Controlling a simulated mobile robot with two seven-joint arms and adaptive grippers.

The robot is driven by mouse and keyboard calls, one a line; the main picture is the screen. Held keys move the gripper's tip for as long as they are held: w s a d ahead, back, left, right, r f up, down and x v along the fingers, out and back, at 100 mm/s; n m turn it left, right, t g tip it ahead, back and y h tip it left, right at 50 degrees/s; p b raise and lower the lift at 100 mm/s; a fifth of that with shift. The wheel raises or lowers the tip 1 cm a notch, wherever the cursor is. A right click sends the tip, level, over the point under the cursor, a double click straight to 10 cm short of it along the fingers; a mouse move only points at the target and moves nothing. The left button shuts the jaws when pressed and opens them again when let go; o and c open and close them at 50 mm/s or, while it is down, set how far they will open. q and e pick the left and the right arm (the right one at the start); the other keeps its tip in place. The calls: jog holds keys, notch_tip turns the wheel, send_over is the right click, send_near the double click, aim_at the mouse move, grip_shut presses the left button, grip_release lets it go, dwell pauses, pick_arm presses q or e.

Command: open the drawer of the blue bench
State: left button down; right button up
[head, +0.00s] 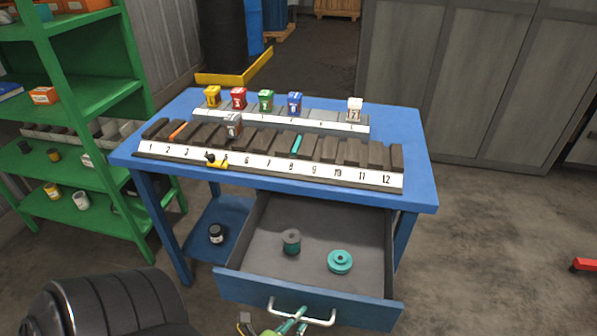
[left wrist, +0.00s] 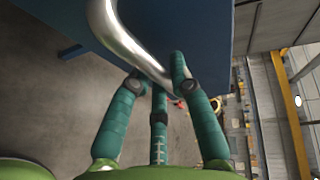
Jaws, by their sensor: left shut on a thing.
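The blue bench (head: 424,168) stands in the middle of the head view. Its drawer (head: 240,284) is pulled out toward me, and its grey inside shows. A grey cylinder (head: 291,242) and a teal pulley-like part (head: 340,261) are in the drawer. The metal handle (head: 318,322) is on the drawer front, and it shows large in the left wrist view (left wrist: 122,38). My left gripper (head: 290,326) is at the handle, its teal fingers (left wrist: 160,84) closed around the bar. My right gripper is not in view.
On the bench top is a numbered rack (head: 290,170) with dark slots, and behind it a strip with several coloured blocks (head: 266,100). A green shelf (head: 90,100) stands at the left. A dark jar (head: 217,233) sits on the bench's lower shelf. Floor at the right is mostly clear.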

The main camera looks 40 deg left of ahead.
pick_arm(q)
jog(key=c, duration=1.1)
grip_release()
jog(key=v, duration=1.2)
